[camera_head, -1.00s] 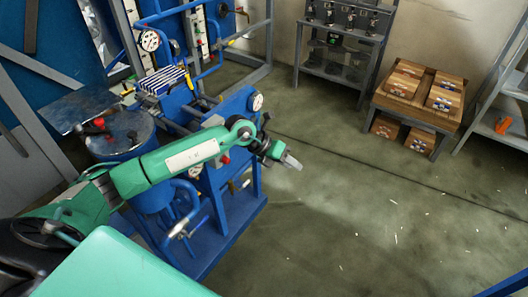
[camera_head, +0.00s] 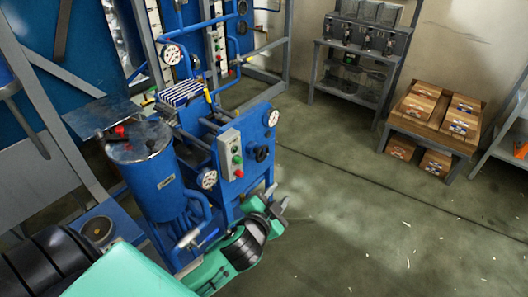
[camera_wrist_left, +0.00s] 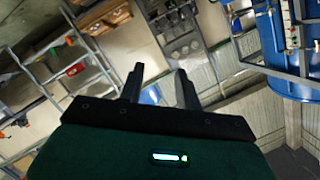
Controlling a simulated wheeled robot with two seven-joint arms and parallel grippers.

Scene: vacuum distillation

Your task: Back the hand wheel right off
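The hand wheel (camera_head: 262,153), small and black, sits on the front of the blue panel of the machine, right of a grey button box. My left gripper (camera_head: 277,204) is below the wheel and slightly to its right, apart from it, low by the machine's front edge. In the left wrist view its two dark fingers (camera_wrist_left: 159,70) stand apart with nothing between them. The wheel does not show in that view. My right gripper is in neither view now.
The button box (camera_head: 230,155) and gauges (camera_head: 272,118) flank the wheel. A blue tank (camera_head: 150,170) stands to the left. A bench with wooden boxes (camera_head: 435,110) and a grey rack (camera_head: 355,60) stand at the back. The floor on the right is open.

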